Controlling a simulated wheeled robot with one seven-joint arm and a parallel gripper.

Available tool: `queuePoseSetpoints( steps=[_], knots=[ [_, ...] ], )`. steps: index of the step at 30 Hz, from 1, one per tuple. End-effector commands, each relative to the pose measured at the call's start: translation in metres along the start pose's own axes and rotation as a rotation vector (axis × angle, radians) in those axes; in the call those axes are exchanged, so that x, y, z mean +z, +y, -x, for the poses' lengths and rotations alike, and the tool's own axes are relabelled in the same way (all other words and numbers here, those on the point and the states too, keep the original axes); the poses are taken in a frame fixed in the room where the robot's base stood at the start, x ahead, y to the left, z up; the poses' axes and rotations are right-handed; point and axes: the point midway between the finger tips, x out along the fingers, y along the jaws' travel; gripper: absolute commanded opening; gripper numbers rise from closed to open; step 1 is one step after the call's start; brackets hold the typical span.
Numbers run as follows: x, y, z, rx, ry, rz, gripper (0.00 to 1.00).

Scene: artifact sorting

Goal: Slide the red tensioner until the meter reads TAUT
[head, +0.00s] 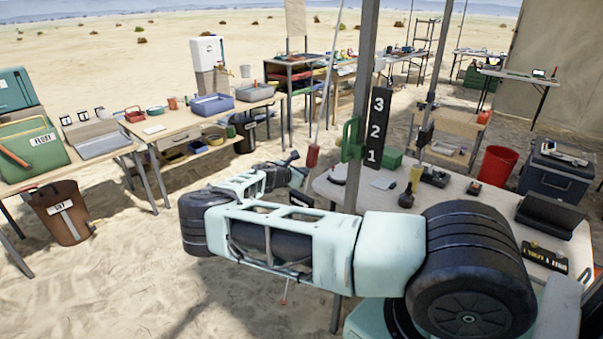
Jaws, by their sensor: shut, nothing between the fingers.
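A red piece (313,155), which looks like the tensioner, sits on a thin slanted line beside a tall grey pole (366,60). My gripper (303,172) is at the end of my folded arm, left of the pole and just below and left of the red piece in the picture. Its fingers are small and dark here; it is shut and appears to hold nothing. I cannot tell the depth gap between it and the red piece. No meter reading TAUT can be made out.
A white table (440,215) with small items stands behind my arm. Wooden tables (190,122) with trays stand left. A red bucket (498,165) is right. Open sand lies at lower left.

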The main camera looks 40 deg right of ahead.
Motion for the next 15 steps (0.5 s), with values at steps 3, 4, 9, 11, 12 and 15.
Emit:
queuePoseSetpoints(
  steps=[3, 4, 9, 11, 12, 15],
  knots=[
    [0.000, 0.000, 0.000, 0.000, 0.000, 0.000, 0.00],
    [0.000, 0.000, 0.000, 0.000, 0.000, 0.000, 0.00],
    [0.004, 0.000, 0.001, 0.000, 0.000, -0.002, 0.00],
    [0.012, 0.001, 0.004, -0.001, 0.000, -0.004, 0.00],
    [0.017, 0.000, 0.006, -0.002, 0.001, -0.004, 0.00],
    [0.026, 0.000, 0.009, -0.002, 0.000, -0.003, 0.00]
  ],
)
